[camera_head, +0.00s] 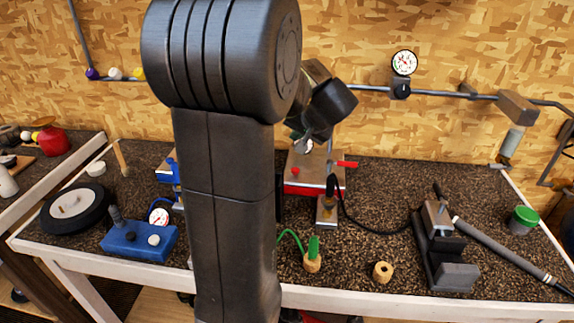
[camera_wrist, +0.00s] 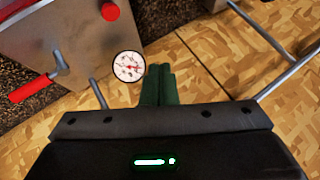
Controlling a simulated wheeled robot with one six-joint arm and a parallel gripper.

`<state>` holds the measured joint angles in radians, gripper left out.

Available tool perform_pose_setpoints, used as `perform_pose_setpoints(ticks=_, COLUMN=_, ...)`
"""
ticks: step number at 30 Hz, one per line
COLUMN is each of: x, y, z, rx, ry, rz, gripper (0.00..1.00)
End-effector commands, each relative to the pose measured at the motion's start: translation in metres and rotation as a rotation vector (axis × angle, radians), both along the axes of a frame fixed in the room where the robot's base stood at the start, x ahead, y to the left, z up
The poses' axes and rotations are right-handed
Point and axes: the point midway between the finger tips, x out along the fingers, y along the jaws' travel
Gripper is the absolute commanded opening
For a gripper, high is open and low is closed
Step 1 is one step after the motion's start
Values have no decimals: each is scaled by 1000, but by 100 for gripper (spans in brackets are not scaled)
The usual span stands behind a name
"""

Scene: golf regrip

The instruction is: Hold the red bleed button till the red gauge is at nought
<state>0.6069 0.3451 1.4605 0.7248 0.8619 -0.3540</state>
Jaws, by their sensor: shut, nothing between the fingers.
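The red bleed button (camera_head: 295,171) stands on top of the metal box with a red base (camera_head: 313,189), at the back of the bench. In the wrist view the red button (camera_wrist: 110,11) is at the top edge, on the metal plate (camera_wrist: 85,35). A white round gauge (camera_wrist: 128,66) stands beside the box; its needle reading is too small to tell. In the head view the gauge (camera_head: 306,147) is partly hidden by my arm. My gripper (camera_wrist: 158,70) is shut and empty, its tips near the gauge in the picture and apart from the button.
A red lever (camera_head: 347,164) sticks out from the box; it also shows in the wrist view (camera_wrist: 32,88). A blue unit (camera_head: 138,240) with another gauge (camera_head: 158,216) stands left. A wall gauge (camera_head: 404,62) hangs above. A clamp (camera_head: 440,245) stands right.

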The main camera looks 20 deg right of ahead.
Motion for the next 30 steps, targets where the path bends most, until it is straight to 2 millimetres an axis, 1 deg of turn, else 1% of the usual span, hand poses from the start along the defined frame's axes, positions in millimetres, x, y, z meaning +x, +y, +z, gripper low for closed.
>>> perform_pose_setpoints(ticks=1, x=1, y=-3, z=1, rx=1, ry=-7, rz=-6, gripper=0)
perform_pose_setpoints(ticks=4, x=3, y=-5, z=2, rx=3, ry=-12, rz=-9, gripper=0)
perform_pose_setpoints(ticks=13, x=2, y=-5, z=2, rx=2, ry=-11, rz=-8, gripper=0)
perform_pose_setpoints(ticks=17, x=2, y=-5, z=-3, rx=3, ry=-10, rz=-8, gripper=0)
perform_pose_setpoints(ticks=23, x=2, y=-5, z=-21, rx=3, ry=-9, rz=-10, gripper=0)
perform_pose_setpoints(ticks=30, x=2, y=-5, z=-56, rx=4, ry=-9, rz=-9, gripper=0)
